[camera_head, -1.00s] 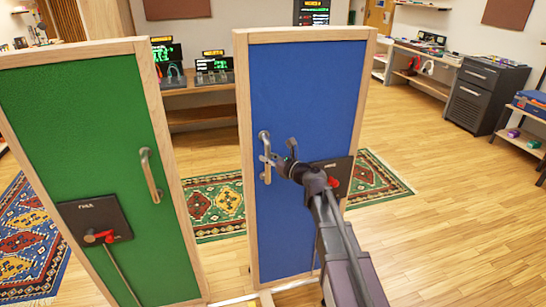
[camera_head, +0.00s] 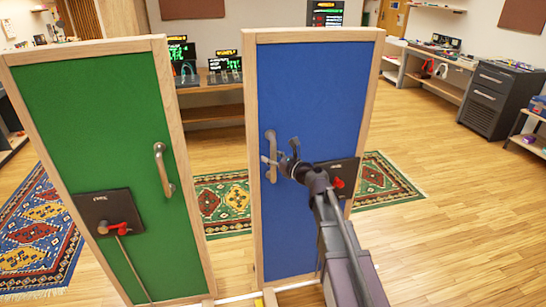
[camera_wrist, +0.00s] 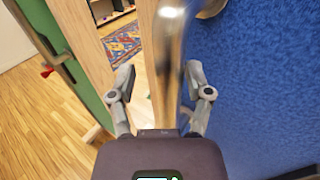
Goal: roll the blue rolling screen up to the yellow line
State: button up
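The blue rolling screen (camera_head: 310,110) stands upright in a pale wood frame, right of centre in the head view. Its metal bar handle (camera_head: 271,156) is near its left edge. A dark plate with a red lever (camera_head: 339,182) sits to the right, partly behind my arm. My gripper (camera_wrist: 160,84) is open, with one finger on each side of the handle bar (camera_wrist: 170,60); I see no clear finger contact. A pale strip with a small yellowish patch (camera_head: 258,303) shows at the bottom of the head view; I cannot tell if it is the yellow line.
A green screen (camera_head: 90,120) with its own handle and red lever stands close on the left. Rugs (camera_head: 40,235) lie behind the screens. A desk with monitors (camera_head: 215,90) is at the back. A dark drawer cabinet (camera_head: 500,100) stands right; wood floor is clear before it.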

jog(key=shift+w+d+f, duration=0.1)
jog(key=shift+w, duration=0.05)
jog(key=shift+s+d, duration=0.3)
jog(key=shift+d, duration=0.1)
jog(key=v, duration=1.1)
jog(key=shift+s+a, duration=0.1)
jog(key=shift+s, duration=0.05)
